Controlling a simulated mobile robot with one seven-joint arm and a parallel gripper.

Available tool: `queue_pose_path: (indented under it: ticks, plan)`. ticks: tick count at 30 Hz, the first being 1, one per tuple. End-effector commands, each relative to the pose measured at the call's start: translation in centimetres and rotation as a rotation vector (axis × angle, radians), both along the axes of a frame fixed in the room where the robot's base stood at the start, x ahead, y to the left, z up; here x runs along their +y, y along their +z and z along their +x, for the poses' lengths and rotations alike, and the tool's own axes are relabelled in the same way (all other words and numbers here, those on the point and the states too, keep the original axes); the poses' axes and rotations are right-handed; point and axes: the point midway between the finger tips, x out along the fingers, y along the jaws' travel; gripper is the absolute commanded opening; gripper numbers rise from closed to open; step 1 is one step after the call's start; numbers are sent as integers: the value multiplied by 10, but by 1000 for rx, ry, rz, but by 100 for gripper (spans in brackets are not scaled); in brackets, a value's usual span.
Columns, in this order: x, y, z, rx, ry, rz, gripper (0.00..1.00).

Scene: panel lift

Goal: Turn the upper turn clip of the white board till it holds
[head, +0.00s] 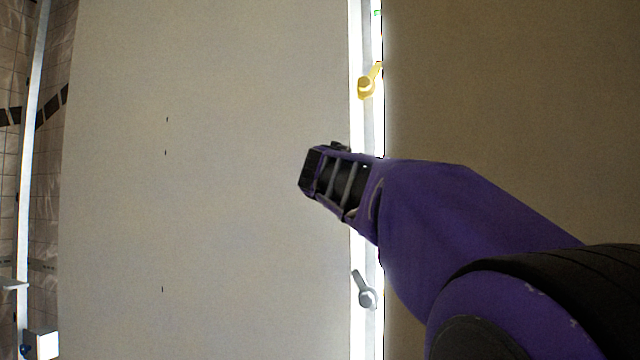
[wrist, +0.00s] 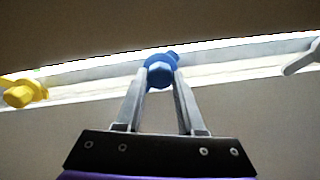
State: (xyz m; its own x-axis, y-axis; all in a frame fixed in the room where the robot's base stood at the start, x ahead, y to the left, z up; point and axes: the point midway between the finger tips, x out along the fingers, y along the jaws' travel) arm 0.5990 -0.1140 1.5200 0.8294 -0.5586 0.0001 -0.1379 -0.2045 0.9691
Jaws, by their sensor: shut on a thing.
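A large pale board (head: 210,180) fills the middle left of the head view. A bright strip runs along its right edge and carries turn clips. A yellow clip (head: 367,85) is high on the strip, its arm pointing up and right. A grey clip (head: 366,297) is low on it, its arm pointing up and left. A blue clip (wrist: 159,72) sits between them in the wrist view, hidden in the head view behind my gripper (head: 325,180). My gripper's two fingers (wrist: 160,82) are shut on the blue clip's knob, one finger on each side.
A darker flat panel (head: 510,110) lies right of the strip. At the far left are a tiled wall (head: 14,60), a light upright post (head: 32,130) and a small white block (head: 42,344). A small green mark (head: 377,12) shows at the strip's top.

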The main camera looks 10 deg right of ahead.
Motion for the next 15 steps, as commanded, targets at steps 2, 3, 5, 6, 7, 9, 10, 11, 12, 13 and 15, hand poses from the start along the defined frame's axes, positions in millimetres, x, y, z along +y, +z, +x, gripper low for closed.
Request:
queue_pose_path:
  ticks: [2,3,5,6,7,9,10,11,12,13,15]
  plan:
    - [-1,1,0,40,-1,-60,0]
    - [0,1,0,61,-1,-90,0]
    - [0,1,0,93,-1,-138,0]
    - [-1,1,0,114,-1,-169,0]
    - [-1,1,0,130,-1,-193,0]
    - [-1,1,0,168,-1,-249,0]
    - [-1,1,0,184,-1,-273,0]
    - [0,2,0,199,-1,-295,0]
    - [0,2,0,220,-1,-327,0]
    - [0,2,0,236,-1,-350,0]
    - [0,1,0,273,-1,-405,0]
